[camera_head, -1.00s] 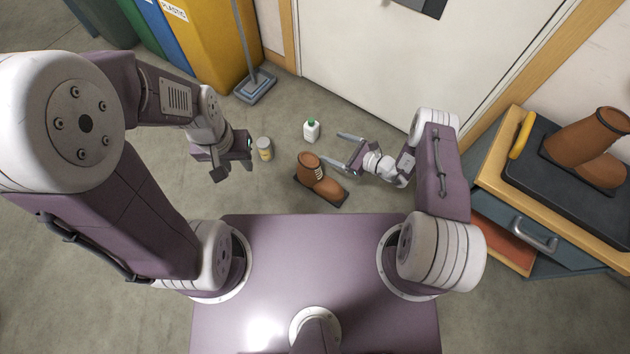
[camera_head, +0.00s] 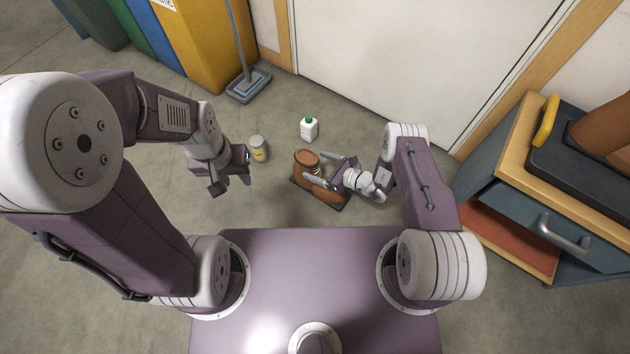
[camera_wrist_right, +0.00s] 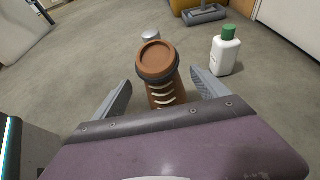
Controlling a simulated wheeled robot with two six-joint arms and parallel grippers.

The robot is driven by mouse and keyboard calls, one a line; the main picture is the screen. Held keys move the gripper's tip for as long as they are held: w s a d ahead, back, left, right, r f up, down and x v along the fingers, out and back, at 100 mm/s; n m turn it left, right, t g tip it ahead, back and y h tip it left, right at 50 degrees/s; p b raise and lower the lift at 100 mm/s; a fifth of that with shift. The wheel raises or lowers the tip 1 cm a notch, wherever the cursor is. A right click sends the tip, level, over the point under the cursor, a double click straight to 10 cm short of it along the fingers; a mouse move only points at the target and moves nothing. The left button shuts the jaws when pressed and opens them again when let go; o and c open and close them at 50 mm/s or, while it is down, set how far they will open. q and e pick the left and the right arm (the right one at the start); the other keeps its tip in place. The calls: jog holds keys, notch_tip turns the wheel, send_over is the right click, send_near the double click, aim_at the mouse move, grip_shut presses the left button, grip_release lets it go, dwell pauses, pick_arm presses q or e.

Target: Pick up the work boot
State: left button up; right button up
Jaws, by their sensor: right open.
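The brown work boot (camera_head: 303,164) stands upright on the floor on a dark sole or mat, in front of my base. In the right wrist view the boot (camera_wrist_right: 158,68) shows its round top and pale laces between the two fingers. My right gripper (camera_head: 318,169) is open, with its fingers on either side of the boot's shaft or just short of it; I cannot tell whether they touch it. It also shows in the right wrist view (camera_wrist_right: 160,92). My left gripper (camera_head: 232,178) hangs to the left of the boot, apart from it; its jaw opening is unclear.
A white bottle with a green cap (camera_head: 309,128) and a can (camera_head: 259,148) stand on the floor near the boot. Another brown boot (camera_head: 600,135) is on the cabinet (camera_head: 510,150) at the right.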

jog(key=shift+x, duration=0.9)
pick_arm(q)
jog(key=shift+f, duration=0.55)
pick_arm(e)
grip_shut()
jog(key=shift+r, duration=0.1)
